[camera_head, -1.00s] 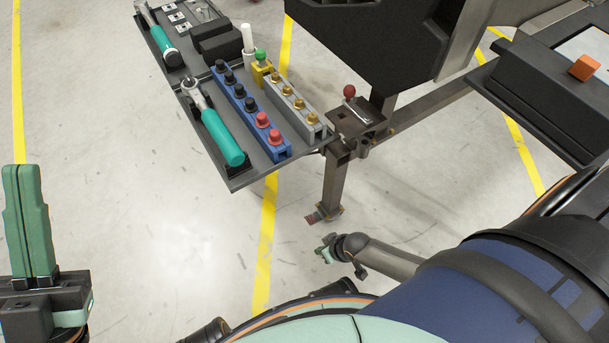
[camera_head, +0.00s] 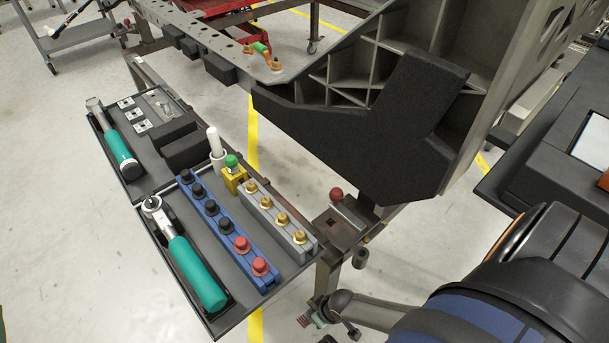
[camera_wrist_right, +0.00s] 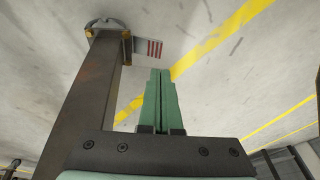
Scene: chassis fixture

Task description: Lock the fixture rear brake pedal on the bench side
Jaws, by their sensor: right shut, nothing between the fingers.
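The fixture's rear brake pedal on the bench side, a small plate with red stripes, sits at the foot of the fixture leg. In the right wrist view the pedal (camera_wrist_right: 151,47) juts out beside the leg (camera_wrist_right: 88,100); whether it is up or pressed down I cannot tell. In the head view the pedal (camera_head: 304,321) shows only in small part at the bottom. My right gripper (camera_wrist_right: 160,72) is shut and empty, its green fingertips a little short of the pedal in the picture and apart from it. In the head view the right gripper (camera_head: 319,317) is small beside the leg.
The tool bench (camera_head: 222,325) with wrenches and socket rails stands left of the leg. A red-knobbed clamp (camera_head: 336,194) and the large dark fixture frame (camera_head: 420,130) are above. A black table (camera_head: 540,175) is at right. Yellow lines mark the open floor.

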